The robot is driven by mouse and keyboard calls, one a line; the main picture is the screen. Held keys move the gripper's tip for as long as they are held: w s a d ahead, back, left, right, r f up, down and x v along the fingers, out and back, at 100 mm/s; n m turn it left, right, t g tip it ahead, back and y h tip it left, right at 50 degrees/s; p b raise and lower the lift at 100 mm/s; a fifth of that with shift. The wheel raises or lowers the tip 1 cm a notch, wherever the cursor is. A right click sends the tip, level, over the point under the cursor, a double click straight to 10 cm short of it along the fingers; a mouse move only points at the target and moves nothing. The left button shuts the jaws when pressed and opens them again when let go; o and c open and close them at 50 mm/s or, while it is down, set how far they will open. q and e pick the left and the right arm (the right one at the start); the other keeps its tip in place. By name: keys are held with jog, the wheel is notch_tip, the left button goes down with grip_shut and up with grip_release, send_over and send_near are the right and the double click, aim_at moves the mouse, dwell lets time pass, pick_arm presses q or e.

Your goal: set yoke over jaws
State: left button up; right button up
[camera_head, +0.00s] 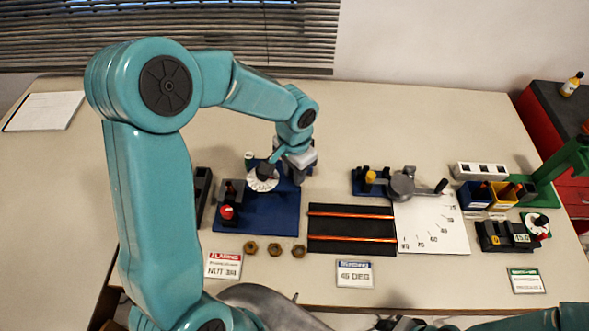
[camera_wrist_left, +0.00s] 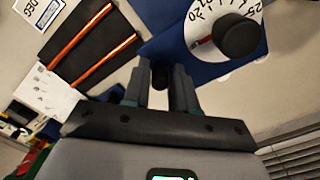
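My left gripper (camera_head: 291,174) hangs low at the right part of the blue base (camera_head: 255,222). In the left wrist view its two fingers (camera_wrist_left: 161,88) stand apart, with a dark rounded piece (camera_wrist_left: 160,74) between the tips; whether they press on it I cannot tell. A white dial (camera_head: 262,179) with a black knob is beside the gripper; it also shows in the left wrist view (camera_wrist_left: 200,40). A dark block with a red knob (camera_head: 227,212) stands at the base's left. I cannot make out for certain which parts are the yoke and jaws. My right gripper (camera_head: 400,323) is only partly visible at the bottom edge.
Several brass nuts (camera_head: 274,249) lie in front of the base. A black mat (camera_head: 352,242) with two copper-coloured tubes is to the right, then a white angle sheet (camera_head: 432,235) and a bender (camera_head: 402,185). Small bins (camera_head: 475,195) and a green stand (camera_head: 555,172) are farther right.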

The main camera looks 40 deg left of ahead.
aim_at(255, 177)
pick_arm(q)
grip_shut()
jog(key=s+a, duration=0.1)
jog(key=a, duration=0.1)
jog(key=s+a, duration=0.2)
jog(key=a, duration=0.1)
jog(key=s+a, duration=0.2)
jog(key=a, duration=0.1)
jog(key=shift+a+r+b, duration=0.1)
jog(key=shift+a+b, duration=0.05)
jog(key=shift+b, duration=0.25)
